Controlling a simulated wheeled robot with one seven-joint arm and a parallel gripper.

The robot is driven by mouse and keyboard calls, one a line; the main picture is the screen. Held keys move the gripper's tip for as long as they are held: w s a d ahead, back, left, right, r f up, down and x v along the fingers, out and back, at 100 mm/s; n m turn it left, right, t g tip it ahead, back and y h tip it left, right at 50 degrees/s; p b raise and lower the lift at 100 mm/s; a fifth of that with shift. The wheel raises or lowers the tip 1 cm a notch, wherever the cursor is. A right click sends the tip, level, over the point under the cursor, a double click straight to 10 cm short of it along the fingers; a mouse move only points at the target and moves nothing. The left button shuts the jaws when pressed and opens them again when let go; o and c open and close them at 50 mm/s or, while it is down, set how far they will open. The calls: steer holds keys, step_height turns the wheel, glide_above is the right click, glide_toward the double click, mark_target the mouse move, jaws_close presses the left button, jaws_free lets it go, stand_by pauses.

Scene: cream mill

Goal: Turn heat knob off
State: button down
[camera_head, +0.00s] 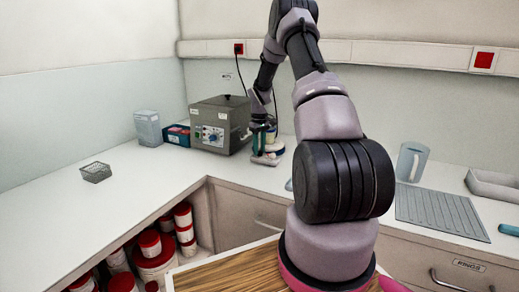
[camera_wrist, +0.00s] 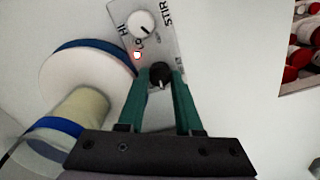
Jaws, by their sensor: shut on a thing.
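In the wrist view, a small grey panel carries a black knob (camera_wrist: 160,76) and a white knob (camera_wrist: 141,25). The letters "STIR" and "HI" stand by the white knob; a heat label is not readable. A red light (camera_wrist: 137,55) glows between the knobs. My gripper (camera_wrist: 162,78) is shut on the black knob, one green fingertip on each side of it. The black knob has a pale pointer mark towards the gripper. In the head view my gripper (camera_head: 264,151) reaches down to the small device on the bench, hiding part of it.
A white disc with a blue rim (camera_wrist: 82,72) and a beige cylinder (camera_wrist: 78,115) lie close left of the fingers. A grey box with a blue dial (camera_head: 221,124) stands left of my gripper. The bench front is clear near the wire basket (camera_head: 96,171).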

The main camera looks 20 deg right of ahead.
steer(key=n, duration=0.3)
steer(key=shift+n, duration=2.3)
steer(key=c, duration=0.6)
jaws_free()
